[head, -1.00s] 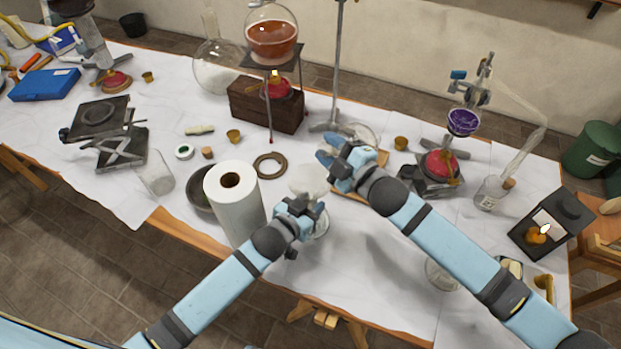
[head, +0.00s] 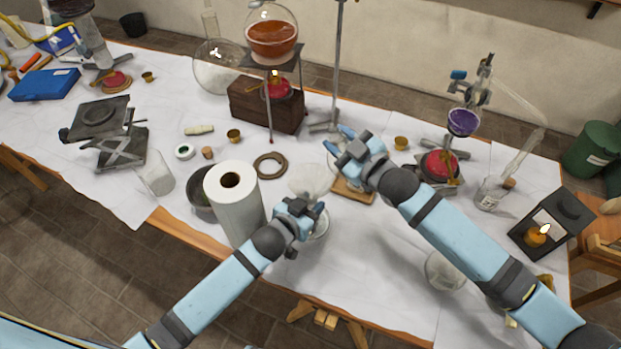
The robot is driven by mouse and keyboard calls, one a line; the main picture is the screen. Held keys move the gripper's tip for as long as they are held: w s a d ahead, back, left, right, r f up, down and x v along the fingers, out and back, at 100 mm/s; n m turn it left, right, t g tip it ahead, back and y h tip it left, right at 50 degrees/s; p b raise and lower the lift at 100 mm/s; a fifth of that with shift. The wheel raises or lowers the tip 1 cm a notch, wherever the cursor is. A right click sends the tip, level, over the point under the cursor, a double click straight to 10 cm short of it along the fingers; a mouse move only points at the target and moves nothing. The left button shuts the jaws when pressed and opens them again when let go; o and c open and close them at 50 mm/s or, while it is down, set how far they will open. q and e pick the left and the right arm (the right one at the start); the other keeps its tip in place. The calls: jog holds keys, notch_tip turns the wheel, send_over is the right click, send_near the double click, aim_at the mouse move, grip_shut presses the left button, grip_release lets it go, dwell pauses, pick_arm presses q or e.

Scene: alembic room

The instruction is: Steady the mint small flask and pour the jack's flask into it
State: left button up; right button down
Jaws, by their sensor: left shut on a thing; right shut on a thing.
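My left gripper (head: 302,207) is shut on a small clear glass flask (head: 321,224) that stands on the white-covered table near its front edge; the gripper hides part of it. A pale, clear glass funnel (head: 312,178) shows just above this flask and seems to sit in its mouth. I cannot make out a mint tint. My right gripper (head: 345,143) is up and to the right of the funnel, shut on a clear glass flask (head: 333,163) that is mostly hidden behind the gripper. Its tilt and contents cannot be told.
A paper towel roll (head: 232,205) stands close left of my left gripper. A wooden board (head: 354,192) lies below my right gripper. A tripod with an orange-filled flask (head: 272,40) and a stand rod (head: 339,60) are behind. A clear glass vessel (head: 444,270) stands near my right forearm.

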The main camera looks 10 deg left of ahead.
pick_arm(q)
jog(key=shift+s+f, duration=0.1)
jog(key=shift+f, duration=0.15)
pick_arm(e)
jog(key=shift+w+d+m, duration=0.3)
jog(key=shift+w+m, duration=0.15)
jog(key=shift+m, duration=0.45)
jog(key=shift+w+d+r+m, duration=0.15)
jog(key=shift+w+d+m, duration=0.15)
jog(key=shift+m, duration=0.55)
jog(key=shift+w+d+r+m, duration=0.15)
jog(key=shift+w+m, duration=0.15)
jog(key=shift+m, duration=0.55)
dwell(0.3)
pick_arm(q)
jog(key=o, duration=1.1)
jog(key=shift+r, duration=0.1)
jog(key=shift+c, duration=0.2)
jog(key=v, duration=1.1)
jog(key=shift+s+a+r, duration=0.2)
jog(key=shift+s+a, duration=0.05)
jog(key=shift+s, duration=0.05)
